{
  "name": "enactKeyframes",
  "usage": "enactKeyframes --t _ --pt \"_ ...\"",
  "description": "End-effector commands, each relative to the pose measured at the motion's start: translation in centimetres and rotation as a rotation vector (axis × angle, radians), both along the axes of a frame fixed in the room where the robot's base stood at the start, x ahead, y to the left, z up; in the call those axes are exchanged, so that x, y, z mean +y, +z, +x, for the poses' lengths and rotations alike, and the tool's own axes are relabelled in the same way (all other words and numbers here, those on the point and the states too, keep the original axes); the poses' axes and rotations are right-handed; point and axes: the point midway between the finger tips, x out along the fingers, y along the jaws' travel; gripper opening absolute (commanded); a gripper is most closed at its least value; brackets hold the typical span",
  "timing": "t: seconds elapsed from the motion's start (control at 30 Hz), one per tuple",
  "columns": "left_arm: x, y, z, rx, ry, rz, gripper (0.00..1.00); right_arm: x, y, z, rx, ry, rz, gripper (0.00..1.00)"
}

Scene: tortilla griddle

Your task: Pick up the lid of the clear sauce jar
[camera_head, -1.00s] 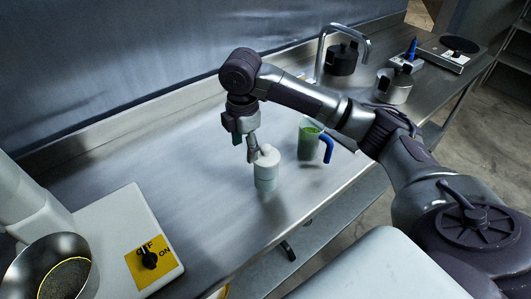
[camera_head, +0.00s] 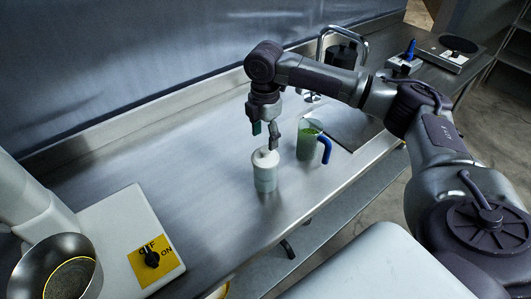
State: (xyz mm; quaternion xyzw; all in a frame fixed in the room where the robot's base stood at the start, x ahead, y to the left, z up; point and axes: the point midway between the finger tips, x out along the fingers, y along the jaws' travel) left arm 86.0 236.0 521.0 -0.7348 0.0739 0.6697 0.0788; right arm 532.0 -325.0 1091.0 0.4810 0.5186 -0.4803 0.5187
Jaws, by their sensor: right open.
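The clear sauce jar (camera_head: 265,180) stands upright on the steel counter, near the middle of the head view. Its white lid (camera_head: 264,158), with a small raised knob, sits on top of it. My right gripper (camera_head: 265,135) points down just above the lid, with its fingers apart and nothing between them. A small gap seems to separate the fingertips from the knob, but I cannot tell whether they touch. My left gripper is not in view.
A clear jug (camera_head: 308,145) with green contents and a blue handle stands close right of the jar. The counter left of the jar is bare.

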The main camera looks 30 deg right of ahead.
Motion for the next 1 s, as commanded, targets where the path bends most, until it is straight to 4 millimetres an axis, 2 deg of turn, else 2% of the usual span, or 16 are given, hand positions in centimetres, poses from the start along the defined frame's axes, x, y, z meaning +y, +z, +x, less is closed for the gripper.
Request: enactKeyframes --t 0.17,0.3,0.6,0.9,1.0 --pt "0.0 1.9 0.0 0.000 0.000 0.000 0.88 0.0 -2.3 -0.6 0.006 0.000 -0.002 0.61" --pt "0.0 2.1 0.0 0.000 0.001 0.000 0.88 0.1 -4.2 -0.5 0.003 -0.001 -0.001 0.61" --pt "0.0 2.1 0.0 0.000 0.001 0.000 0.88 0.1 -4.9 -0.5 0.001 0.000 -0.001 0.61" --pt "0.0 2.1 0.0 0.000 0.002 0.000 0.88 0.1 -4.8 -0.5 0.001 0.000 -0.001 0.12" --pt "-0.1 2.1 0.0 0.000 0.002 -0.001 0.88 0.1 -4.8 -0.5 0.001 0.000 -0.001 0.12"
